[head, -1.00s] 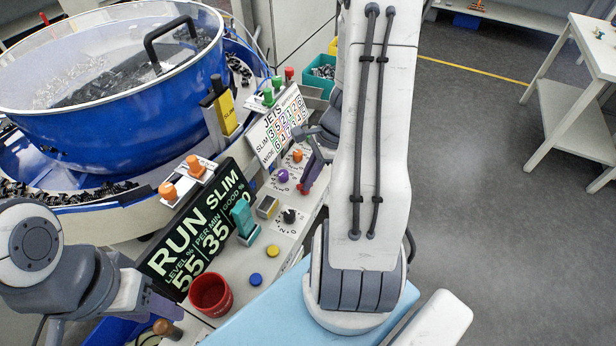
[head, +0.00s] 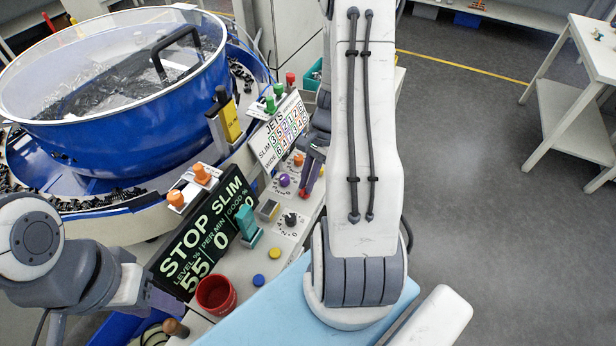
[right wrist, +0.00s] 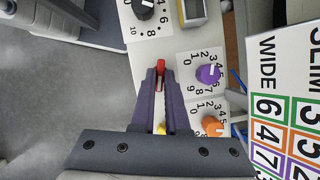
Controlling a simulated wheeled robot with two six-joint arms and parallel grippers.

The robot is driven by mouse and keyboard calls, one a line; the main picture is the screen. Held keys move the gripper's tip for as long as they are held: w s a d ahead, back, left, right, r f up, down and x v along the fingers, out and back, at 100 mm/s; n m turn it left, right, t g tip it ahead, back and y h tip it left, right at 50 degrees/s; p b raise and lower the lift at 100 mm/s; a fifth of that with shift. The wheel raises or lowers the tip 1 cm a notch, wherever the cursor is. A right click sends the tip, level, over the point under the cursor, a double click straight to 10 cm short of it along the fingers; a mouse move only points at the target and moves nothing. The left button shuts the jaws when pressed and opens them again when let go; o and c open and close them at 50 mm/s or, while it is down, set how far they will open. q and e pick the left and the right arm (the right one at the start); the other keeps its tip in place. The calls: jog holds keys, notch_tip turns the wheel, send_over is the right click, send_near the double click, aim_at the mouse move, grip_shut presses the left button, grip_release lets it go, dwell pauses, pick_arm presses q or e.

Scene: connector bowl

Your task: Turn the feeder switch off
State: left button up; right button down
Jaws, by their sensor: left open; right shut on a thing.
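The feeder switch shows as a small red lever (right wrist: 160,64) on the white panel in the right wrist view. In the head view its red tip (head: 303,193) shows beside the dials. My right gripper (right wrist: 160,73) is shut on the red lever, with its purple fingers close together around it. In the head view my right gripper (head: 311,172) is partly hidden by my own arm. The display (head: 205,240) reads STOP SLIM, with 55 under level and 0 per minute. My left gripper (head: 110,318) is open at the lower left, apart from the panel.
A purple dial (right wrist: 209,74), an orange dial (right wrist: 212,125) and a black dial (right wrist: 143,9) sit close to the lever. The JETS board (head: 281,132) stands behind.

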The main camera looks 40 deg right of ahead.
jog(key=n, duration=0.2)
jog(key=n+g+p, duration=0.2)
jog(key=n, duration=0.1)
jog(key=shift+w+a+r+n+h, duration=0.1)
jog(key=shift+w+n+h, duration=0.15)
jog(key=shift+n+h, duration=0.05)
jog(key=n+g+h+p, duration=0.1)
jog(key=n, duration=0.2)
jog(key=shift+w+a, duration=0.1)
jog(key=shift+a+n+g+h+p, duration=0.1)
jog(key=shift+n+g+h+p, duration=0.3)
jog(key=shift+n, duration=1.4)
jog(key=c, duration=0.9)
grip_release()
jog(key=shift+w, duration=0.1)
jog(key=b+v, duration=0.1)
jog(key=v, duration=0.9)
jog(key=shift+a+r+b, duration=0.15)
jog(key=shift+r+b, duration=0.1)
jog(key=shift+b, duration=0.1)
